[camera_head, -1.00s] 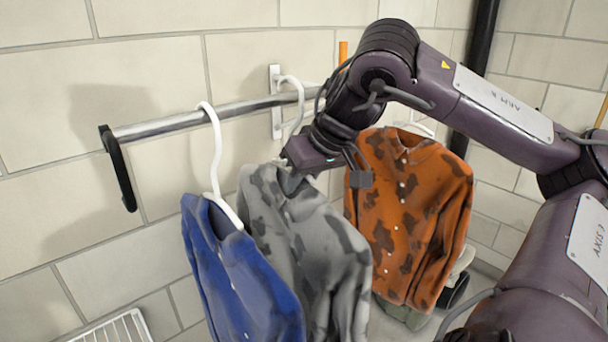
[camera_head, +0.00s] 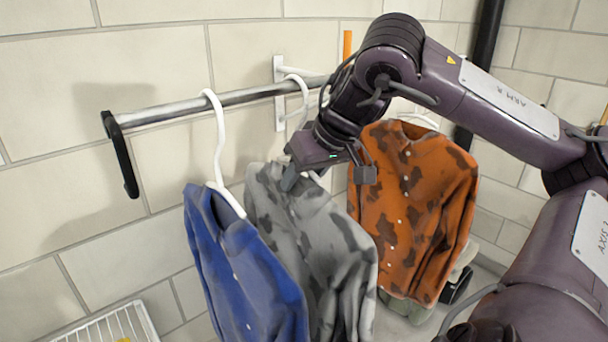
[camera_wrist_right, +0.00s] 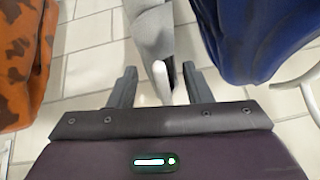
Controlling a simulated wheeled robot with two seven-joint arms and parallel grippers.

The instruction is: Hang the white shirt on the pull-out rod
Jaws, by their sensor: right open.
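The white shirt, pale grey-white with dark patches (camera_head: 335,245), hangs from a white hanger (camera_head: 303,100) whose hook is over the metal pull-out rod (camera_head: 165,122). My right gripper (camera_head: 325,174) is open at the shirt's collar and shoulder, with one finger on each side of the hanger. In the right wrist view the open fingers (camera_wrist_right: 160,85) straddle the white hanger end (camera_wrist_right: 161,78) and the pale shirt (camera_wrist_right: 150,30), with gaps visible. My left gripper is not in view.
A blue shirt (camera_head: 240,270) hangs in front on the rod, close to the white shirt. An orange spotted shirt (camera_head: 412,205) hangs on the right behind my arm. The rod has a black end handle (camera_head: 120,155). A white wire rack (camera_head: 110,325) is at lower left.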

